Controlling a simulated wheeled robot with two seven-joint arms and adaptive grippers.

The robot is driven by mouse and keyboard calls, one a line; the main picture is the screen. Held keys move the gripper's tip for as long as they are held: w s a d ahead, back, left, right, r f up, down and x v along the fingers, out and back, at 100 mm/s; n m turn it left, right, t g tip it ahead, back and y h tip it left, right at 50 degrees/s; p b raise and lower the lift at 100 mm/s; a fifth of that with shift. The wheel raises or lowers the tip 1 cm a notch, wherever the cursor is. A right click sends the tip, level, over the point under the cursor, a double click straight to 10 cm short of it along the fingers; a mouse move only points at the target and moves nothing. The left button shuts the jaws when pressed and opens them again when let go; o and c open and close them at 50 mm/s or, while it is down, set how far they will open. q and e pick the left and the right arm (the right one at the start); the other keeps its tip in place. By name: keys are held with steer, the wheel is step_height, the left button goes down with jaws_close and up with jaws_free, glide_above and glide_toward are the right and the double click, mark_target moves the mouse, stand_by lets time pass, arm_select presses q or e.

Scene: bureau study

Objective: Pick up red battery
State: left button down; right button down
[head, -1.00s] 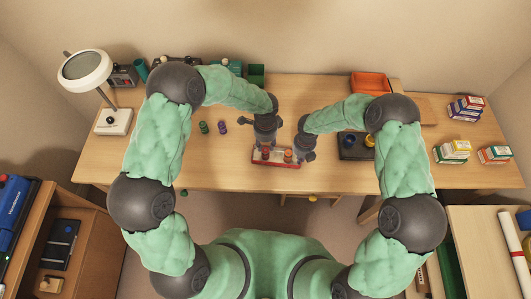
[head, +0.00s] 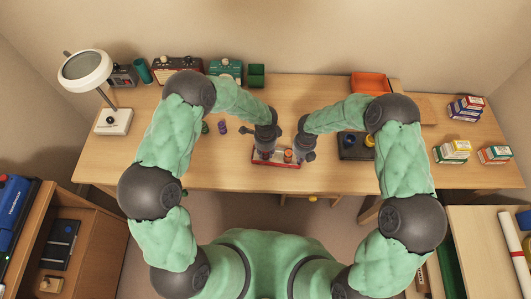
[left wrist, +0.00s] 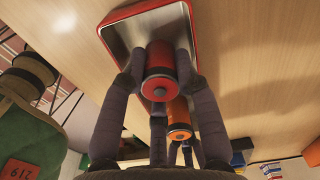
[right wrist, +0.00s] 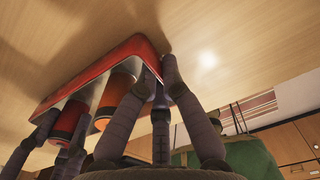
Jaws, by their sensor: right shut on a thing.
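The red battery (left wrist: 160,72) stands in a red-rimmed tray (left wrist: 115,18) in the left wrist view. It also shows in the right wrist view (right wrist: 69,122). My left gripper (left wrist: 157,65) is open, with its fingers on both sides of the red battery; whether they touch it I cannot tell. In the head view the left gripper (head: 265,152) largely hides the battery. My right gripper (right wrist: 160,70) is shut on the right end of the tray, which also shows in the head view (head: 276,164). An orange battery (head: 288,155) stands in the tray between the two grippers.
Green and purple batteries (head: 222,127) stand left of the tray. A lamp (head: 113,121) is at far left; small boxes (head: 452,153) are at right. The desk front is clear.

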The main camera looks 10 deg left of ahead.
arm_select(q)
step_height(320, 180, up, 10)
steer(key=shift+r, duration=0.1)
arm_select(e)
steer(key=c, duration=1.3)
jaws_free()
step_height(320, 180, up, 12)
